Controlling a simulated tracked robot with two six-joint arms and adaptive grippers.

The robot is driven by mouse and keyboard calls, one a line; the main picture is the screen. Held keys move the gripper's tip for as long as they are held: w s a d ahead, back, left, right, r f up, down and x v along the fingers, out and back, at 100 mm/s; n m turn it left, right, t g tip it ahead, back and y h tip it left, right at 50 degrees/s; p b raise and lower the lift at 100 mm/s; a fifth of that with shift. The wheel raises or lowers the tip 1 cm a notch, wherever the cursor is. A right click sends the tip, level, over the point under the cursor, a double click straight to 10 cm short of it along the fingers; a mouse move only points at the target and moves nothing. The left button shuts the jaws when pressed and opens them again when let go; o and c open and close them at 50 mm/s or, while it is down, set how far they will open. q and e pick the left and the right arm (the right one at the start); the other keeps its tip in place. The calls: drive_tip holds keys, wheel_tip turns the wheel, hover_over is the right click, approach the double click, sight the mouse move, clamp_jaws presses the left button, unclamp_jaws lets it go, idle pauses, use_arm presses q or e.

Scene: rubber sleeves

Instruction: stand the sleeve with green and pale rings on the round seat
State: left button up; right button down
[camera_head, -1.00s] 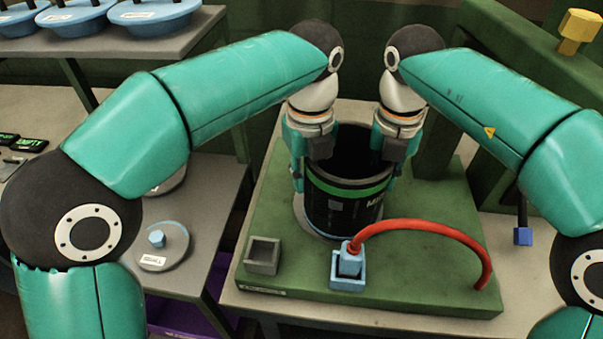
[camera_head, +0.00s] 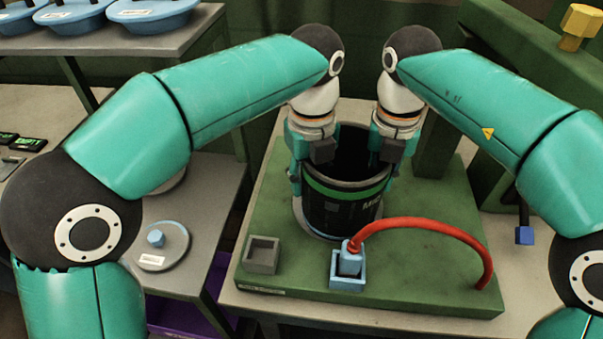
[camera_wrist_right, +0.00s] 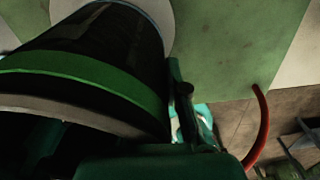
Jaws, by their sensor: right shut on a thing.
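The sleeve (camera_head: 342,209) is a black cylinder with a green ring and a pale ring near its upper end. It is upright over the round seat (camera_head: 299,214), a pale disc showing at its lower left. I cannot tell whether its base touches the seat. In the right wrist view the sleeve (camera_wrist_right: 95,70) fills the upper left, with the pale seat (camera_wrist_right: 188,25) beyond its lower end. My right gripper (camera_head: 383,168) is shut on the sleeve's right wall. My left gripper (camera_head: 304,168) is at the left wall, one finger inside the rim; its grip is unclear.
The seat is on a green board (camera_head: 420,275). In front are an empty grey socket (camera_head: 262,255) and a blue socket (camera_head: 347,283) with a plug and red cable (camera_head: 455,234). A side table at left holds a grey disc with a blue knob (camera_head: 156,239).

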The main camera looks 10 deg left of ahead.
use_arm(q)
drive_tip(key=shift+o, duration=0.6)
drive_tip(key=shift+s+d+f, duration=0.1)
drive_tip(key=shift+d+f, duration=0.1)
drive_tip(key=shift+d, duration=0.2)
wheel_tip(320, 180, up, 12)
drive_tip(key=shift+a, duration=0.25)
drive_tip(key=shift+r, duration=0.1)
drive_tip(key=shift+f, duration=5.95)
